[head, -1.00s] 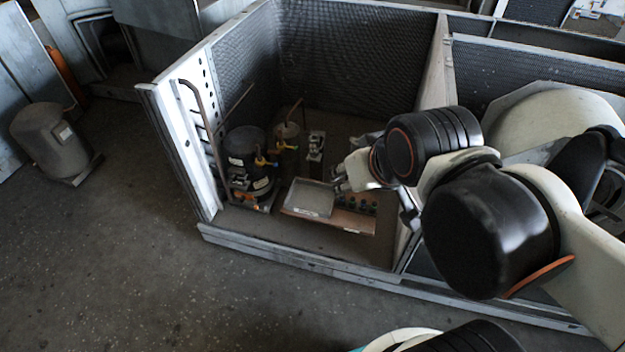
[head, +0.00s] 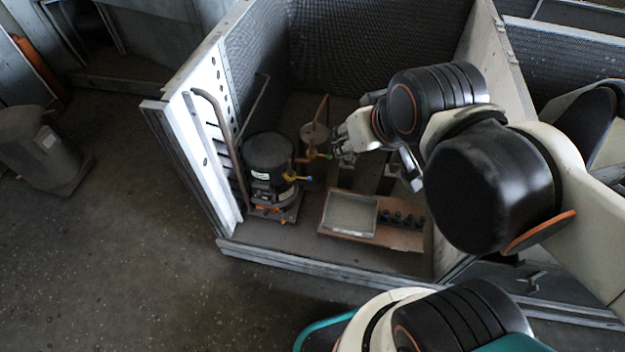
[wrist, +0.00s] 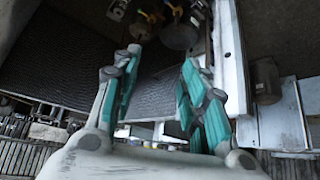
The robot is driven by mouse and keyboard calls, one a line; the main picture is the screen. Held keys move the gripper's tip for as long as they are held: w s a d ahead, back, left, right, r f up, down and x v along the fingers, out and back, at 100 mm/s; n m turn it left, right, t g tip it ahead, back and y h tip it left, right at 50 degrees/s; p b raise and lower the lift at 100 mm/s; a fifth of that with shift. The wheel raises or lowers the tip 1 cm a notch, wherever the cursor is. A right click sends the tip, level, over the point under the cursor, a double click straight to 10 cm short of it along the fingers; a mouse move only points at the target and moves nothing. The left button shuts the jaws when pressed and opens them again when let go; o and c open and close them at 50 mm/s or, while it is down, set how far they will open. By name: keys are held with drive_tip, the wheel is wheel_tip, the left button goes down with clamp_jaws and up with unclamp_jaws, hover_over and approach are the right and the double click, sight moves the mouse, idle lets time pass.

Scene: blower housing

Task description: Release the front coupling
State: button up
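Two couplings with yellow parts show in the head view. The nearer one (head: 295,177) is by the dark compressor (head: 268,152); the farther one (head: 317,154) is by the smaller grey canister (head: 315,133). Which is the front coupling is not marked, but the nearer one lies closer to the housing's front edge. My gripper (head: 342,152) is above the housing floor, just right of the farther coupling and apart from the nearer one. In the wrist view my gripper (wrist: 160,72) has its teal-padded fingers spread, with nothing between them. Yellow parts (wrist: 148,16) show small beyond the fingertips.
A shallow tray (head: 351,214) and a row of dark round pieces (head: 402,219) sit on a brown board in front of my gripper. A perforated white panel (head: 205,150) and a bent pipe (head: 222,140) stand left of the compressor. The housing's front rail (head: 320,268) is low.

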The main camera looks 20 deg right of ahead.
drive_tip(key=shift+w+r, duration=0.1)
drive_tip(key=shift+w, duration=0.1)
drive_tip(key=c, duration=0.9)
drive_tip(key=shift+w+r, duration=0.25)
drive_tip(key=shift+w, duration=0.05)
clamp_jaws()
drive_tip(key=w+d+r+m+g+p, duration=0.1)
drive_tip(key=w+m+g, duration=0.2)
drive_tip(key=w, duration=1)
drive_tip(key=w+d+f+m+g+p, duration=0.1)
drive_tip(key=w+d+f+m+g, duration=0.1)
drive_tip(key=w+f, duration=0.7)
drive_tip(key=w+d+f+m+g, duration=0.1)
drive_tip(key=w+f, duration=0.2)
drive_tip(key=f, duration=0.5)
drive_tip(key=w+d+f+m+g+y+p, duration=0.1)
drive_tip(key=w+f, duration=0.3)
drive_tip(key=f, duration=0.5)
drive_tip(key=w+d+f+m+g+p, duration=0.1)
drive_tip(key=w+f, duration=0.3)
drive_tip(key=f, duration=0.5)
drive_tip(key=shift+f+g+y, duration=0.25)
drive_tip(key=shift+g+y, duration=0.15)
drive_tip(key=shift+g, duration=0.2)
